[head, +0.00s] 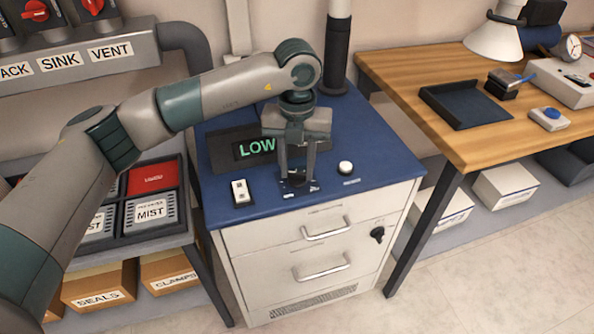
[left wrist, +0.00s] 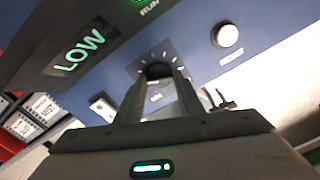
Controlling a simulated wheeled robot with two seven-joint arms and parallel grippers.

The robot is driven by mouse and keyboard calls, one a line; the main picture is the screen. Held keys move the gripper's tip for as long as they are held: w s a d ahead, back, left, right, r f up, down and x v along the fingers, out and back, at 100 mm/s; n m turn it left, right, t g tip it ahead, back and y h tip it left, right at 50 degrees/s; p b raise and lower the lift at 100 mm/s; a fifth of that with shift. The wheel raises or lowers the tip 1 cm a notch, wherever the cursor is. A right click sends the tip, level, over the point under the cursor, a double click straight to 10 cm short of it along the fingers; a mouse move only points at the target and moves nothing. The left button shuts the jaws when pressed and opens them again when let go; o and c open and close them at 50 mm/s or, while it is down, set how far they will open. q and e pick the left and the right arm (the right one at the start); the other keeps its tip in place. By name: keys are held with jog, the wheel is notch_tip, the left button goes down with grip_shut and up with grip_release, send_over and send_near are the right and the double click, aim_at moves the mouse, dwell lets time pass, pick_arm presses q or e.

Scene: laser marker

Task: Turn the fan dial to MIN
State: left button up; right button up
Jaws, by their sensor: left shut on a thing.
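The fan dial (left wrist: 157,70) is a dark round knob on the blue top of the cabinet, ringed by pale tick marks in the left wrist view. My left gripper (head: 298,183) points down at the panel and its two fingers (left wrist: 159,80) are shut on the dial. In the head view the fingers mostly hide the dial, and I cannot tell where its pointer stands. A dark display (head: 257,148) behind the gripper reads LOW in green; it also shows in the left wrist view (left wrist: 85,49). My right gripper is not in view.
A white rocker switch (head: 241,192) is left of the gripper and a white round button (head: 345,167) is right of it. A key (head: 377,234) sticks out of the cabinet front. A wooden bench (head: 430,110) stands to the right.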

pick_arm(q)
jog(key=n+b, duration=0.2)
jog(key=n, duration=0.4)
jog(key=n+b, duration=0.1)
jog(key=n, duration=0.3)
jog(key=shift+b, duration=0.3)
jog(key=n+b, duration=0.1)
jog(key=n, duration=0.2)
jog(key=shift+r, duration=0.1)
jog(key=shift+n, duration=0.5)
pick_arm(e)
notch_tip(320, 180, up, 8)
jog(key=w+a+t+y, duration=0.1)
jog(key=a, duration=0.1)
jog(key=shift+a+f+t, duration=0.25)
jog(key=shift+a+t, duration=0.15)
pick_arm(q)
jog(key=shift+w, duration=0.1)
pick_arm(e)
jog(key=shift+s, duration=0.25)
pick_arm(q)
jog(key=o, duration=1.1)
jog(key=shift+c, duration=0.2)
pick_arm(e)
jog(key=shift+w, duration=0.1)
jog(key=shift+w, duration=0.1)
